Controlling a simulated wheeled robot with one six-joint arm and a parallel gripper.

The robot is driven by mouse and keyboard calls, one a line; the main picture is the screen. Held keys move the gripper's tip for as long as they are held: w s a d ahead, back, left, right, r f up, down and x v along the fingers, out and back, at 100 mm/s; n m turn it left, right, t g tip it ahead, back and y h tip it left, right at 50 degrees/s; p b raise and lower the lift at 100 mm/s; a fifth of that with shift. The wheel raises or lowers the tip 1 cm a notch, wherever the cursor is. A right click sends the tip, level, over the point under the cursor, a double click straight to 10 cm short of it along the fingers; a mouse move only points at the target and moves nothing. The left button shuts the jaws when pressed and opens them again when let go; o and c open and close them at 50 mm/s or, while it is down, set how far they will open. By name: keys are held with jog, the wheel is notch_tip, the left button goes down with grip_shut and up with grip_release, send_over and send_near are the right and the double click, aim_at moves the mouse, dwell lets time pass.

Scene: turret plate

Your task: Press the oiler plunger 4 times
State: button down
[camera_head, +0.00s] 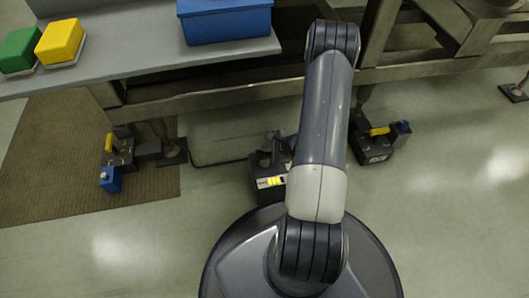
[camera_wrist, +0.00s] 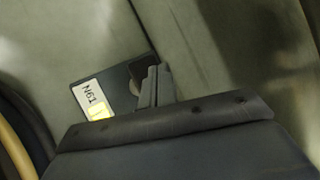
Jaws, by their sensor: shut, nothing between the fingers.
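A dark box (camera_head: 268,193) with a white and yellow label stands on the floor just in front of my base; it seems to be the oiler. In the wrist view a dark box (camera_wrist: 118,82) shows a white label reading N61 and a yellow square. A rounded grey-brown part (camera_wrist: 134,86) on it, perhaps the plunger, is partly hidden by my fingers. My gripper (camera_wrist: 157,83) is shut and empty, with its fingers over or beside that part; I cannot tell whether they touch. In the head view my arm hides most of the gripper.
Two dark units with yellow levers and blue blocks stand at left (camera_head: 120,157) and right (camera_head: 372,143). A metal bench (camera_head: 150,62) above holds a blue bin (camera_head: 227,22), a yellow block (camera_head: 60,40) and a green block (camera_head: 18,50). A brown mat (camera_head: 60,160) lies at left.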

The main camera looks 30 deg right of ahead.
aim_at(267, 154)
jog(key=shift+f, duration=0.2)
jog(key=shift+f+b, duration=0.25)
jog(key=shift+b, duration=0.45)
jog(key=shift+f+b, duration=0.4)
jog(key=shift+f, duration=0.65)
dwell(0.6)
dwell(0.4)
jog(key=shift+r+p, duration=0.8)
jog(key=shift+r, duration=0.7)
jog(key=shift+r, duration=0.1)
jog(key=shift+r+p, duration=1.3)
jog(key=shift+r, duration=1.15)
